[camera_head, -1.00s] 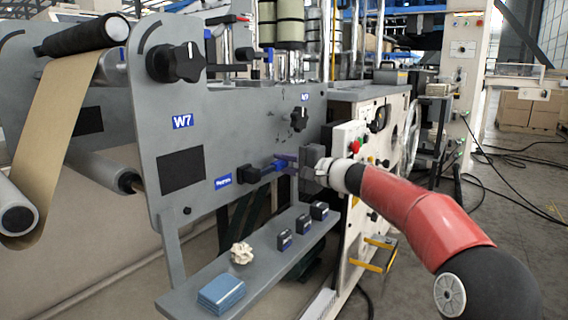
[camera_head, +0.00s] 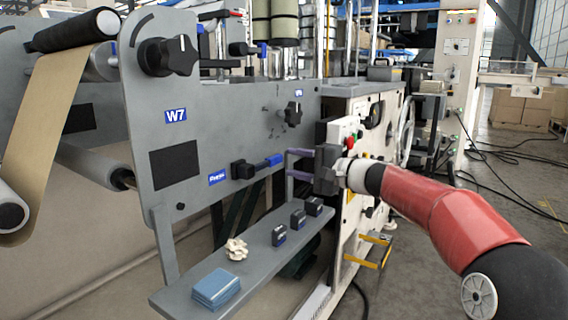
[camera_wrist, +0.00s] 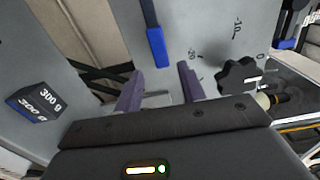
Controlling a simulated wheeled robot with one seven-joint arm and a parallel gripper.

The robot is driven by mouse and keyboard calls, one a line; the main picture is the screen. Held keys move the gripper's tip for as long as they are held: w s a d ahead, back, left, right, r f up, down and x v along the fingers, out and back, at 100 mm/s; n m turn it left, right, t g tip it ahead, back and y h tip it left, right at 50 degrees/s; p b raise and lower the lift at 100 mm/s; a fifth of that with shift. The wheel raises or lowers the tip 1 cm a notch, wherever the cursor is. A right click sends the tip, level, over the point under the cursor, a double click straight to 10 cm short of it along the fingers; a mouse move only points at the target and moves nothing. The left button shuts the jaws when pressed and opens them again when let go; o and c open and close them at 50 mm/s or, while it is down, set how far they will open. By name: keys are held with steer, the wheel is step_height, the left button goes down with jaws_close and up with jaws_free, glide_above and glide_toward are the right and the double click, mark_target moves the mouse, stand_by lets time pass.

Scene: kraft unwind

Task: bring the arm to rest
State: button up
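My gripper (camera_head: 293,164) is in front of the grey machine panel (camera_head: 225,125), just right of a dark lever with a blue end (camera_head: 274,160). Its two purple fingers are apart with nothing between them, and a gap shows between them and the lever. The wrist view also shows the spread fingers (camera_wrist: 160,88), with the blue lever end (camera_wrist: 156,46) beyond them. My red and black arm reaches in from the lower right.
A grey shelf (camera_head: 262,262) below holds a blue pad stack (camera_head: 216,288), a crumpled pale lump (camera_head: 236,249) and small dark weights (camera_head: 298,219). A black knob (camera_head: 293,113) is above the gripper. A white cabinet with buttons (camera_head: 347,132) stands behind it. Floor on the right is open, with cables.

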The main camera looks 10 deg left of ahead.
steer(key=shift+v, duration=1.1)
steer(key=s+d+f+n+g+h+p, duration=0.1)
steer(key=s+d+f+n+h+p, duration=0.2)
steer(key=s, duration=0.6)
steer(key=s+d+g+h+p, duration=0.1)
steer(key=s+d+h+p, duration=0.1)
steer(key=s+h, duration=0.45)
steer(key=s+d+f+n+h+p, duration=0.1)
steer(key=s+d+f+h+p, duration=0.1)
steer(key=s+d, duration=0.7)
steer(key=s+d+f+h+p, duration=0.3)
steer(key=s+d+f+h, duration=0.2)
steer(key=s+d, duration=0.4)
steer(key=s, duration=0.5)
steer(key=shift+d+f+n+t, duration=0.2)
steer(key=shift+f+n+t, duration=0.1)
steer(key=shift+f+n, duration=0.1)
